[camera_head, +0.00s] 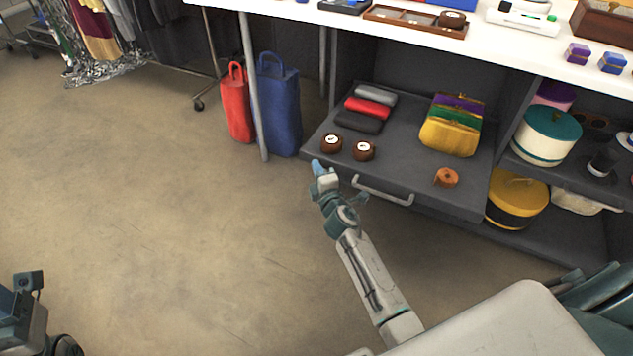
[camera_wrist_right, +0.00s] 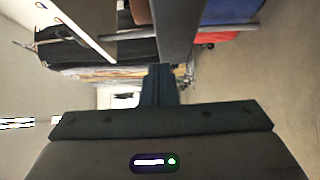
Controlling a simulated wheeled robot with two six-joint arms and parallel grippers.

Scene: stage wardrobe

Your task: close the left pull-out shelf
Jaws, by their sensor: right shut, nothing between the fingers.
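The left pull-out shelf (camera_head: 407,166) is a dark grey board under the white table, and it stands pulled out toward me. A pale bar handle (camera_head: 383,192) is on its front edge. On it lie folded red, grey and black cloths, two brown round boxes, purses and an orange roll. My right gripper (camera_head: 318,168) is shut and empty, near the shelf's front left corner, left of the handle. Whether it touches the shelf I cannot tell. Its shut fingers also show in the right wrist view (camera_wrist_right: 158,84). Part of my left arm shows at the lower left; its fingers are not clear.
A red bag (camera_head: 237,105) and a blue bag (camera_head: 278,108) stand on the floor left of the shelf, by a table leg (camera_head: 254,95). The floor in front and left is clear.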

